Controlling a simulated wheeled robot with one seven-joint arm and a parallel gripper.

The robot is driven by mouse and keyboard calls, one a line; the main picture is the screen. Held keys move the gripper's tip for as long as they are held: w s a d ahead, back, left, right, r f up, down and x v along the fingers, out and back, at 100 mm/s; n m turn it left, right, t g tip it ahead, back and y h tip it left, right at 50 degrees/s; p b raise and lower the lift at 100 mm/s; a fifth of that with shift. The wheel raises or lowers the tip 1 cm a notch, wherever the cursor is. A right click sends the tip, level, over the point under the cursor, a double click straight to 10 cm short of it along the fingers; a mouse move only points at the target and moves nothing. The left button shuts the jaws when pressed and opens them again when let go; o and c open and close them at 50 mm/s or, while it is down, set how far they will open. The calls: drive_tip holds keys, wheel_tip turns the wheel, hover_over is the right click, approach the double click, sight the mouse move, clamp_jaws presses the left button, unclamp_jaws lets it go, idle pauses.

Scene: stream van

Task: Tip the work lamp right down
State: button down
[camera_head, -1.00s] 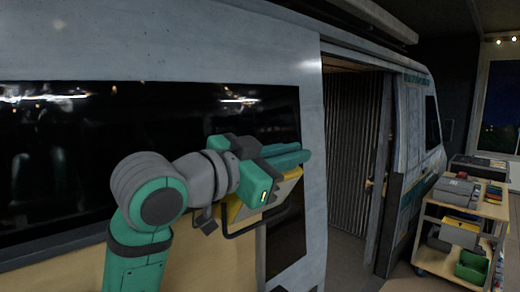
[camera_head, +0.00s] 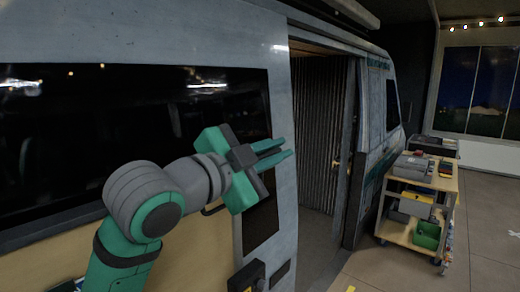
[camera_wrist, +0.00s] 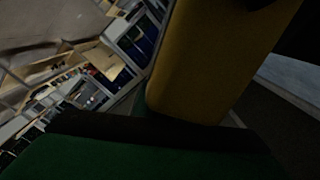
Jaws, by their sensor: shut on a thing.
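My gripper (camera_head: 286,150) is in front of the van's side, beside the dark window, with its green fingers pointing right. In the wrist view, the yellow body of the work lamp (camera_wrist: 210,60) fills the upper middle, close against a dark and green finger (camera_wrist: 150,150). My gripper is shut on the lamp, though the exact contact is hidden. In the head view the lamp is mostly behind my gripper; only a bit of dark bracket (camera_head: 213,210) shows below my wrist. The lamp's exact tilt cannot be told.
The van's open doorway (camera_head: 320,130) is right of my gripper. A dark box (camera_head: 246,277) is low at the van's side. A wooden trolley (camera_head: 408,228) with grey cases and a green bin (camera_head: 427,234) stands at right.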

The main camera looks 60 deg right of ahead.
drive_tip(key=shift+s+d+f, duration=0.1)
drive_tip(key=shift+s+f, duration=0.05)
drive_tip(key=shift+f, duration=0.15)
drive_tip(key=c, duration=1.8)
unclamp_jaws()
drive_tip(key=shift+c, duration=0.2)
drive_tip(key=shift+r, duration=0.1)
